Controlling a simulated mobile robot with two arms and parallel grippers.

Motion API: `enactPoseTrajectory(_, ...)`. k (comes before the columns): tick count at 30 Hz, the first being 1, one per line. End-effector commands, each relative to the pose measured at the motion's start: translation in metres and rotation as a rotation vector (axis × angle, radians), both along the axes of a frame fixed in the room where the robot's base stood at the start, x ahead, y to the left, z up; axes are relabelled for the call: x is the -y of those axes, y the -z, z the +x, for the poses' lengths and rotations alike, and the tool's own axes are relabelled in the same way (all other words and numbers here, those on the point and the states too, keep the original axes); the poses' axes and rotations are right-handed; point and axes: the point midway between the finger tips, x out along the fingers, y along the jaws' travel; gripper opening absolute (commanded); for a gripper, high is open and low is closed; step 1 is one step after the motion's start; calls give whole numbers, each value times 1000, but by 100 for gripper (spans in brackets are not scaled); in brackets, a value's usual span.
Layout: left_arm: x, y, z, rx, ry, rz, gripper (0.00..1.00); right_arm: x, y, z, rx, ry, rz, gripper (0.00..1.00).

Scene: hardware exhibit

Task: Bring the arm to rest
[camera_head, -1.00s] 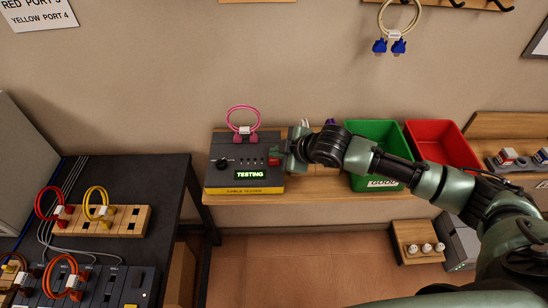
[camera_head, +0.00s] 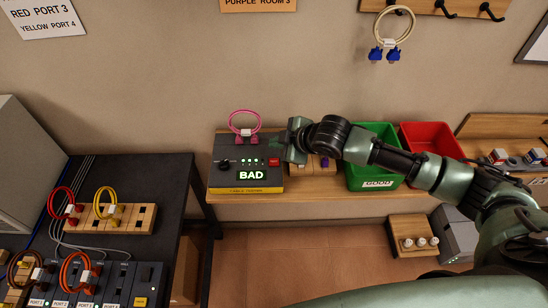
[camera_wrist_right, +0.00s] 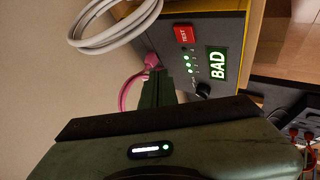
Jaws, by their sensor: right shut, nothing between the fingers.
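My right arm reaches in from the right in the head view. Its gripper (camera_head: 279,143) is shut and empty beside the upper right of the grey cable tester (camera_head: 222,178). In the right wrist view, the shut fingers (camera_wrist_right: 158,88) point toward the tester's face (camera_wrist_right: 180,62), near the plugged end of a pink cable. The tester display (camera_head: 251,175) reads BAD. Its red TEST button (camera_head: 273,161) is uncovered. The pink cable (camera_head: 244,121) loops up from the tester's back. My left gripper is out of view.
Right of the tester stand a green bin (camera_head: 376,134) labelled GOOD and a red bin (camera_head: 432,142). A dark table (camera_head: 162,172) at left holds red, yellow and orange cables in port blocks. A cable with blue plugs (camera_head: 398,22) hangs on the wall.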

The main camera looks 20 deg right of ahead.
Motion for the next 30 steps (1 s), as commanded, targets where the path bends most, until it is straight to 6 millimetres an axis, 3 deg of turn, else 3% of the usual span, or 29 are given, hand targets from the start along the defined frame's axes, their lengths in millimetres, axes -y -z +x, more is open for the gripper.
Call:
enactPoseTrajectory(22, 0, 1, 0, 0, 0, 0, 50, -6, 3, -5, -7, -3, 7, 0)
enactPoseTrajectory(26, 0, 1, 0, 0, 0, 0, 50, -38, 17, -36, -57, 4, 56, 0)
enactPoseTrajectory(30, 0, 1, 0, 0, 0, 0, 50, -76, 31, -95, -152, 88, 154, 0)
